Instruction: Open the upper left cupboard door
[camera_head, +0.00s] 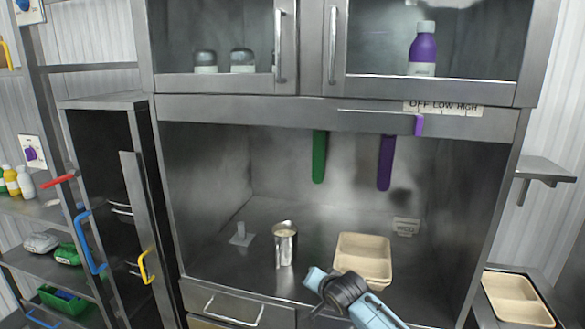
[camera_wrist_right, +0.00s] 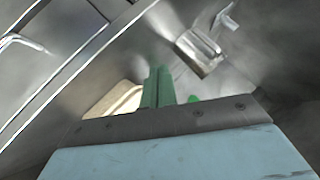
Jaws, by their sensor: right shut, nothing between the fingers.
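The upper left cupboard door (camera_head: 215,84) is a metal-framed glass door at the top of the head view. It looks shut, and its upright bar handle (camera_head: 279,46) is on its right side. Jars show behind the glass. My right arm (camera_head: 350,295) is low at the front of the counter, well below the door. My right gripper (camera_wrist_right: 156,86) shows in the right wrist view with its green fingers together and nothing between them. Neither the door nor its handle is clear in the wrist view. My left gripper is not in view.
The upper right door (camera_head: 430,90) has its own handle (camera_head: 332,45). A metal cup (camera_head: 285,246) and a tan tray (camera_head: 363,258) stand on the counter. Green (camera_head: 319,157) and purple (camera_head: 386,162) strips hang above it. A tall cabinet (camera_head: 105,150) stands left.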

